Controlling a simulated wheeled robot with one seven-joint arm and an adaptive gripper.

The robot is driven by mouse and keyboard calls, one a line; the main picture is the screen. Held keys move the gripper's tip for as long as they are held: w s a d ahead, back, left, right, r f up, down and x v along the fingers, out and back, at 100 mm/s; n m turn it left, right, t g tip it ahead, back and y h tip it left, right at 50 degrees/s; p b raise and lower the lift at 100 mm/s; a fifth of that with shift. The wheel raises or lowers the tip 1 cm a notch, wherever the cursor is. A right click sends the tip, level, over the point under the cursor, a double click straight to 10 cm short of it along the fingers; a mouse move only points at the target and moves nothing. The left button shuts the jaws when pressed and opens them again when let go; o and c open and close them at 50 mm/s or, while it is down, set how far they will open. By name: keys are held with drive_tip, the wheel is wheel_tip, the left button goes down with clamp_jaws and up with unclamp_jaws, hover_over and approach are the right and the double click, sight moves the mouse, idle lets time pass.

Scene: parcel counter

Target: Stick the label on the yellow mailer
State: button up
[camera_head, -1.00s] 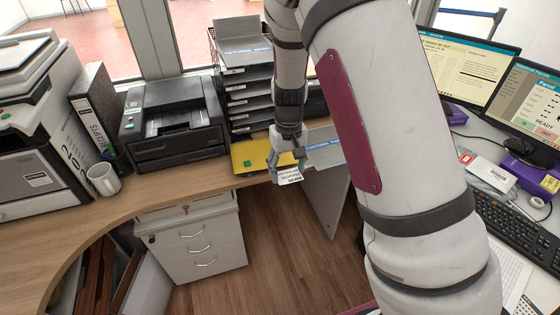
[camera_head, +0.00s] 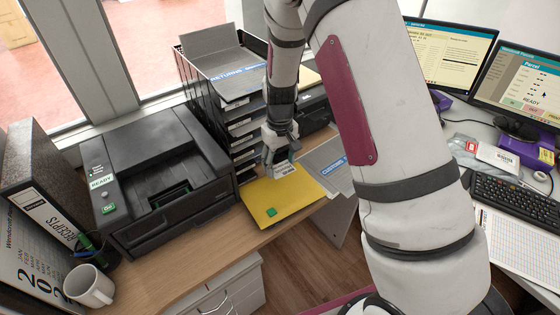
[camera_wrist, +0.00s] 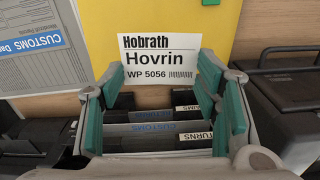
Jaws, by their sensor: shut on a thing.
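The yellow mailer (camera_head: 290,208) lies flat on the wooden counter beside the black trays, with a small green square (camera_head: 271,212) on it. It also fills the top middle of the wrist view (camera_wrist: 210,16). My gripper (camera_head: 279,168) is over the mailer's far part, shut on the white label (camera_wrist: 158,58). The label reads Hobrath, Hovrin, WP 5056 and has a barcode. In the wrist view the label stands at my fingertips (camera_wrist: 162,85) in front of the yellow surface. I cannot tell whether it touches the mailer.
A grey customs sheet (camera_head: 329,165) lies right of the mailer. The black document trays (camera_head: 212,103) stand behind it. A black printer (camera_head: 150,180) is on the left, with a white mug (camera_head: 90,287) near it. Screens and a keyboard (camera_head: 515,205) are at right.

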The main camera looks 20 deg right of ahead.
sight(280, 166)
drive_tip(key=shift+w+f, duration=0.15)
drive_tip(key=shift+f, duration=0.3)
drive_tip(key=shift+f+b, duration=1.9)
drive_tip(key=shift+f, duration=2.15)
drive_tip(key=o, duration=0.8)
drive_tip(key=shift+c, duration=0.2)
drive_tip(key=shift+r+p, duration=1.2)
drive_tip(key=shift+r, duration=1.55)
